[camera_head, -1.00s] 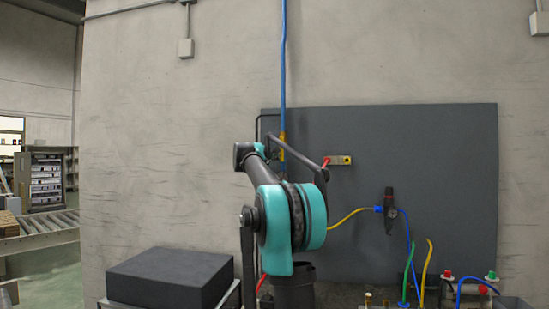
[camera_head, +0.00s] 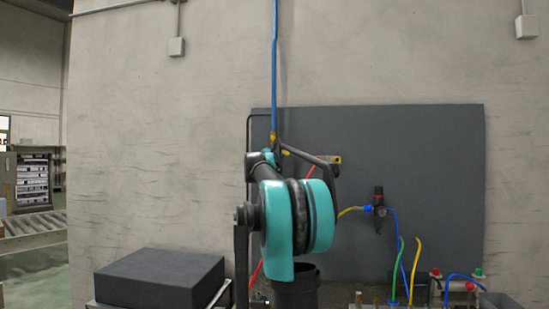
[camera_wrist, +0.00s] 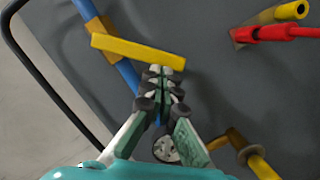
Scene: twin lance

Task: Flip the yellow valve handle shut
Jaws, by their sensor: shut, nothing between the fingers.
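The yellow valve handle (camera_wrist: 138,50) is a long flat bar in the wrist view, lying at an angle across the blue pipe (camera_wrist: 122,70). One end is by the orange-yellow valve body (camera_wrist: 101,27). In the head view a small yellow piece of the handle (camera_head: 286,152) shows right of the pipe. My gripper (camera_wrist: 161,70) is shut and empty, its fingertips at the lower edge of the handle near its free end. I cannot tell if they touch. In the head view my arm hides most of the gripper.
A grey panel (camera_head: 430,150) backs the valve. A red-handled fitting (camera_wrist: 275,33) and a yellow tube end (camera_wrist: 290,11) are to the right. A regulator (camera_head: 379,203) with hoses hangs lower right. A dark box (camera_head: 160,278) stands lower left.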

